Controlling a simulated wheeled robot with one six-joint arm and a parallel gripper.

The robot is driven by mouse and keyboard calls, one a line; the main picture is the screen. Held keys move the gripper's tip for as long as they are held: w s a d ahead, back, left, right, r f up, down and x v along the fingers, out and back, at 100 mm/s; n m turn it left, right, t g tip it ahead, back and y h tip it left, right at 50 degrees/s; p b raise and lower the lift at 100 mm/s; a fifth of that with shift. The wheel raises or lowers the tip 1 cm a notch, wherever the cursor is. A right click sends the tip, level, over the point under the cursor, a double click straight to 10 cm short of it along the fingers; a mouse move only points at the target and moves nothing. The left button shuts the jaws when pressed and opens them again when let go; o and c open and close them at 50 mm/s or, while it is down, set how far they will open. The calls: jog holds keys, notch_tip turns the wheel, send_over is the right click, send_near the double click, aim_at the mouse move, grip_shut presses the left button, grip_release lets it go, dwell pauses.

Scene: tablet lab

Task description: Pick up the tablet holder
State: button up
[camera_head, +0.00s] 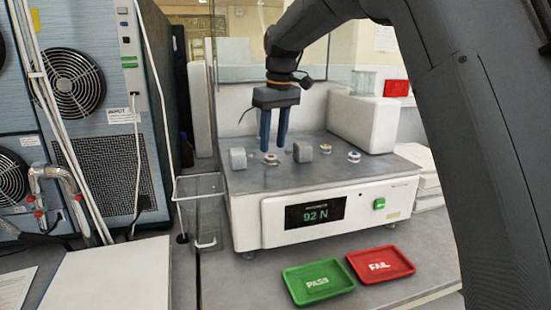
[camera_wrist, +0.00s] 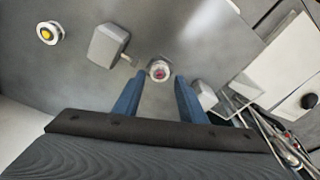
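In the wrist view the holder appears between the fingertips (camera_wrist: 161,78), with a gap on each side. I cannot tell its exact distance from the tips. A second round holder (camera_head: 354,156) stands to the right; its centre looks yellow in the wrist view (camera_wrist: 48,33).
Two grey blocks, the left one (camera_head: 237,159) and the right one (camera_head: 302,152), flank the red-centred holder closely. The tester's front display (camera_head: 315,213) reads 92 N. A green PASS tray (camera_head: 318,296) and a red FAIL tray (camera_head: 382,279) lie in front.

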aim_at(271, 160)
jog(key=shift+w+a+f+p, duration=0.1)
jog(key=shift+w+f+p, duration=0.1)
jog(key=shift+f, duration=0.45)
jog(key=shift+w+a+f+p, duration=0.1)
jog(key=shift+f+p, duration=0.1)
jog(key=shift+f, duration=0.4)
jog(key=shift+w+a+f+p, duration=0.1)
jog(key=shift+f+p, duration=0.1)
jog(key=shift+f, duration=0.45)
jog(key=shift+d, duration=0.1)
jog(key=c, duration=0.9)
jog(key=shift+r, duration=0.2)
